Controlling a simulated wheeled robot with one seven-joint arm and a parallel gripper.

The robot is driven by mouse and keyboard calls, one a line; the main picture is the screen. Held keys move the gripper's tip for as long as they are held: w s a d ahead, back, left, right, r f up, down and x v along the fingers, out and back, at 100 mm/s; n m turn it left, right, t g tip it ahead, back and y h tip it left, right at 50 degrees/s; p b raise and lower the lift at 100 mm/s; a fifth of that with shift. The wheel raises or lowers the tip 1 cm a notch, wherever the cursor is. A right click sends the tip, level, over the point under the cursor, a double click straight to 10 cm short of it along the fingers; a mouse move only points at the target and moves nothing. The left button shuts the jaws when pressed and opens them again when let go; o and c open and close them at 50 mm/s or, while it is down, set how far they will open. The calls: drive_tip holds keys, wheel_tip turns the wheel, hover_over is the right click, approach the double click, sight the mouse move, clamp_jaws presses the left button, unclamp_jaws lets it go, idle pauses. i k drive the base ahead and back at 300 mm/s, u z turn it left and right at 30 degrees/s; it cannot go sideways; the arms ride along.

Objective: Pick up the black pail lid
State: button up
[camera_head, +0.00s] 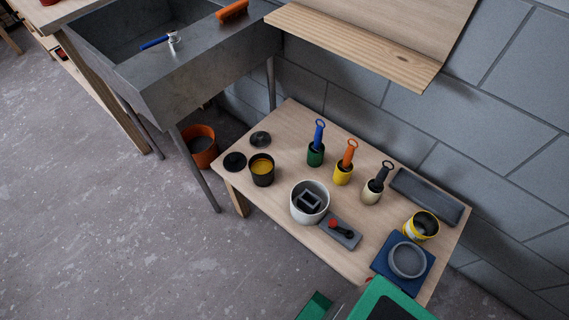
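Two black round lids lie on the low wooden table. One black lid (234,162) is flat at the table's left corner, just left of a black pail (262,178) with yellow contents. The other dark lid (260,138) lies behind the pail and seems to have a small raised middle. I cannot tell for sure which one is the pail's lid. Both lie apart from the pail, with nothing on top of them. My gripper is not in view; only green parts that look like my own body show at the bottom edge.
On the low table (288,119) stand a white pail (298,205), several small pots with upright handled tools, a yellow-and-white tin (410,226) and a blue board (382,262) with a grey ring. A grey sink (190,85) and a wooden shelf (350,45) overhang behind. Floor at left is clear.

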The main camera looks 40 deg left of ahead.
sight(235, 162)
drive_tip(key=u, duration=0.45)
drive_tip(key=k, duration=0.95)
drive_tip(key=u, duration=0.9)
drive_tip(key=i, duration=0.8)
drive_tip(key=u, duration=0.15)
